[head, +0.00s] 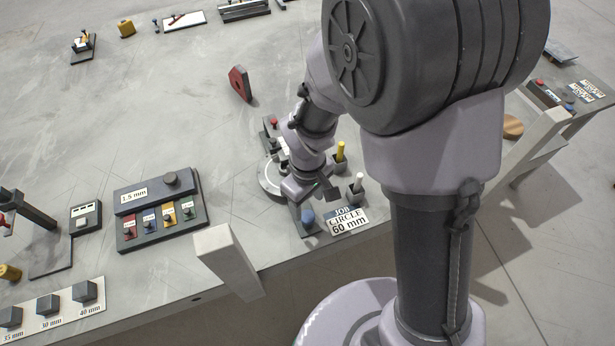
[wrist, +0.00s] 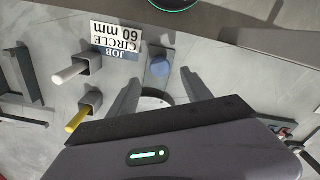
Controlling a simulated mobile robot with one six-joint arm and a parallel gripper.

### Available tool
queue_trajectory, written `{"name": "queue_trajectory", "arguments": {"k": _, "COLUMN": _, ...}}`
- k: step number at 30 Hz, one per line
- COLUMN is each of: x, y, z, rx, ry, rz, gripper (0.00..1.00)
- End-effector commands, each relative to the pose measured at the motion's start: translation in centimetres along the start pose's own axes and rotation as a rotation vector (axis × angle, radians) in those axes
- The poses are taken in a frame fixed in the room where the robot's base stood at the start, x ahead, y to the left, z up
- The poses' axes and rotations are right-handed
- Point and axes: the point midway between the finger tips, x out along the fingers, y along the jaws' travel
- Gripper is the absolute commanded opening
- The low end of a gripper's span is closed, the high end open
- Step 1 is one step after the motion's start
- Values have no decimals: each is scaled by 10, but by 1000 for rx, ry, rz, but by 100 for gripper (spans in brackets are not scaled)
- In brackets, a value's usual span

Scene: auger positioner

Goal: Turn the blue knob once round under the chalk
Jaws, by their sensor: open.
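The blue knob (head: 307,217) stands on a small grey plate at the table's front edge. In the wrist view, the blue knob (wrist: 159,67) lies in line with the gap between the fingertips. My gripper (head: 317,203) is open and empty, pointing down close by the knob; I cannot tell the exact height gap. Its two fingers show apart in the wrist view (wrist: 160,80). A white chalk (head: 358,182) and a yellow chalk (head: 340,150) stand in dark holders to the right. A pale round disc (head: 268,181) is partly hidden behind my wrist.
The job card (head: 347,221) reads "CIRCLE 60 mm" beside the knob. A button panel (head: 160,208) marked 1.5 mm stands to the left, and several labelled grey blocks (head: 47,304) lie front left. A red piece (head: 240,84) stands behind. The table between is mostly clear.

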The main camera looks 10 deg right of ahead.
Motion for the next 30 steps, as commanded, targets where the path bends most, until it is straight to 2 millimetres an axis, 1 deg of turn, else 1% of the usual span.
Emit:
{"name": "queue_trajectory", "arguments": {"k": 1, "x": -25, "y": 0, "z": -1, "rx": 1, "ry": 5, "rz": 2, "gripper": 58}}
{"name": "queue_trajectory", "arguments": {"k": 3, "x": -49, "y": 1, "z": -1, "rx": -1, "ry": 4, "rz": 2, "gripper": 58}}
{"name": "queue_trajectory", "arguments": {"k": 6, "x": -78, "y": 0, "z": -1, "rx": 1, "ry": 4, "rz": 1, "gripper": 58}}
{"name": "queue_trajectory", "arguments": {"k": 9, "x": -98, "y": 0, "z": 0, "rx": -1, "ry": 2, "rz": 1, "gripper": 58}}
{"name": "queue_trajectory", "arguments": {"k": 12, "x": -110, "y": 0, "z": 0, "rx": 1, "ry": 1, "rz": 0, "gripper": 58}}
{"name": "queue_trajectory", "arguments": {"k": 15, "x": -115, "y": 0, "z": 0, "rx": 0, "ry": 1, "rz": 0, "gripper": 58}}
{"name": "queue_trajectory", "arguments": {"k": 27, "x": -114, "y": 0, "z": 0, "rx": 2, "ry": 1, "rz": 0, "gripper": 58}}
{"name": "queue_trajectory", "arguments": {"k": 29, "x": -120, "y": 2, "z": 2, "rx": 31, "ry": 16, "rz": 3, "gripper": 58}}
{"name": "queue_trajectory", "arguments": {"k": 30, "x": -129, "y": 4, "z": 7, "rx": 85, "ry": 43, "rz": 7, "gripper": 58}}
